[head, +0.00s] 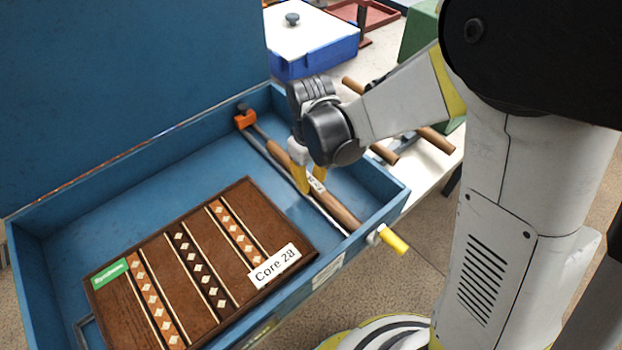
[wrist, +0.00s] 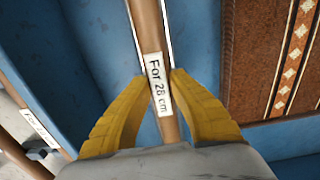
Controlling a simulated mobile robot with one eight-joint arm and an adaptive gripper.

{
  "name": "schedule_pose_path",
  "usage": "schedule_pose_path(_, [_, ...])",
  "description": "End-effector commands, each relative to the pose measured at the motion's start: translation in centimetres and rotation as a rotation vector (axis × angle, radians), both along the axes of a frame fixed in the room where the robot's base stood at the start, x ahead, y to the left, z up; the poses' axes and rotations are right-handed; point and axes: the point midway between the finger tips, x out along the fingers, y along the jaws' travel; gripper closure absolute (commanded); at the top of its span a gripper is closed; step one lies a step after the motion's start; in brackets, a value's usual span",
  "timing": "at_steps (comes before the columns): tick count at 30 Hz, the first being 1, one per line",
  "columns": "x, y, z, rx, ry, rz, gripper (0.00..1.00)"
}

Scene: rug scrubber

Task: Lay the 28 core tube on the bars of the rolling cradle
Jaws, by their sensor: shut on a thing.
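The brown core tube (head: 342,212) lies lengthwise along the right side of the blue tray. Its white label, "For 28 cm", shows on the tube in the wrist view (wrist: 157,82). My gripper (head: 310,186) reaches down from above with its yellow fingers on both sides of the tube, shut on it near the label. In the wrist view, the fingers (wrist: 160,78) flank the tube just beside the label. I cannot tell whether the tube touches the tray floor. I cannot make out the rolling cradle for certain; my arm hides part of the table beyond the tray.
The blue tray (head: 130,160) holds a brown patterned rug (head: 165,240) labelled "Core 28". A metal rod with an orange clamp (head: 245,119) and yellow handle (head: 393,241) runs beside the tube. Other brown tubes (head: 436,140) lie on the pale table beyond, near a blue box (head: 312,50).

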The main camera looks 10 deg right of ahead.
Motion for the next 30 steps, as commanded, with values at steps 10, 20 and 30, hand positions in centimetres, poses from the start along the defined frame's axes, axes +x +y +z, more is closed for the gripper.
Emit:
schedule_pose_path(10, [0.0,0.0,-0.3,0.0,0.0,0.0,1.0])
schedule_pose_path(20, [0.0,0.0,-0.3,0.0,0.0,0.0,0.56])
schedule_pose_path(30, [-0.1,0.0,3.7,0.0,0.0,0.0,0.56])
